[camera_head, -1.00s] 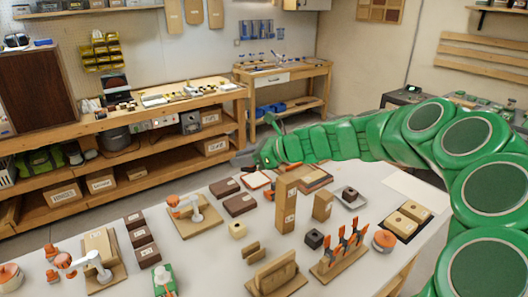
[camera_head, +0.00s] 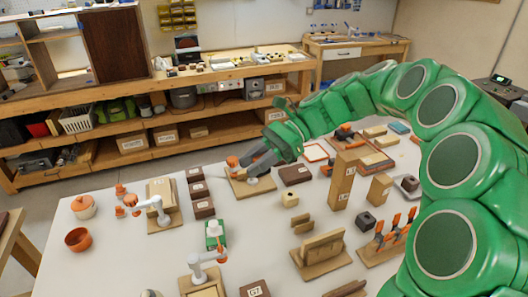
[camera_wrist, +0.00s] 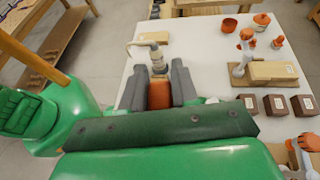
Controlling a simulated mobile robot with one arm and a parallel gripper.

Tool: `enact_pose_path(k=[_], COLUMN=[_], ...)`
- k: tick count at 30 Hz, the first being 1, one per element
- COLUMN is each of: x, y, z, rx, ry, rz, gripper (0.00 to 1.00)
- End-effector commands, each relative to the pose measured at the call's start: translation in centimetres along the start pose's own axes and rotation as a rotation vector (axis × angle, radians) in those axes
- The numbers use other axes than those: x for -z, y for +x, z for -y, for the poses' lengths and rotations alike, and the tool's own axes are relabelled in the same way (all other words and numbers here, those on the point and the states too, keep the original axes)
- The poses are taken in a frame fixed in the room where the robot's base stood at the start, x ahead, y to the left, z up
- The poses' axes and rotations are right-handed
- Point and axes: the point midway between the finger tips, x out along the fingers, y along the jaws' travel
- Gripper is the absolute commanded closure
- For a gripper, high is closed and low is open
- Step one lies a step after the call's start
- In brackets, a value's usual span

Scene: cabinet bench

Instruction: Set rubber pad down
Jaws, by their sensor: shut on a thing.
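A toggle clamp with an orange handle (camera_head: 232,162) and pale metal parts stands on a wooden board (camera_head: 238,187) at the far edge of the white table. My gripper (camera_head: 246,163) reaches it from the right. In the wrist view my two grey fingers (camera_wrist: 158,88) are shut on either side of the orange handle (camera_wrist: 158,94). A white bar (camera_wrist: 143,43) and a grey upright part (camera_wrist: 156,62) of the clamp show beyond it. I cannot clearly pick out the rubber pad; the fingers partly cover the clamp.
A similar clamp (camera_head: 153,205) with a tan block stands to the left, and dark brown blocks (camera_head: 199,190) lie between. A tall wooden block (camera_head: 341,181) stands to the right. Bare table (camera_head: 130,262) shows at front left.

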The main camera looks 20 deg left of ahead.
Motion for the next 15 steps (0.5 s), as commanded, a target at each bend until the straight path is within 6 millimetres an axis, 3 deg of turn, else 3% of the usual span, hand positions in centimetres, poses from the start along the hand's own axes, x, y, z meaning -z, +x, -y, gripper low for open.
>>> enact_pose_path(k=[13, 15], x=[-1.6, -0.8], y=[2.1, 2.5], z=[-2.6, -2.7], rx=[-0.204, -0.209], ry=[-0.083, -0.083], rz=[-0.001, 0.002], gripper=[1.00, 1.00])
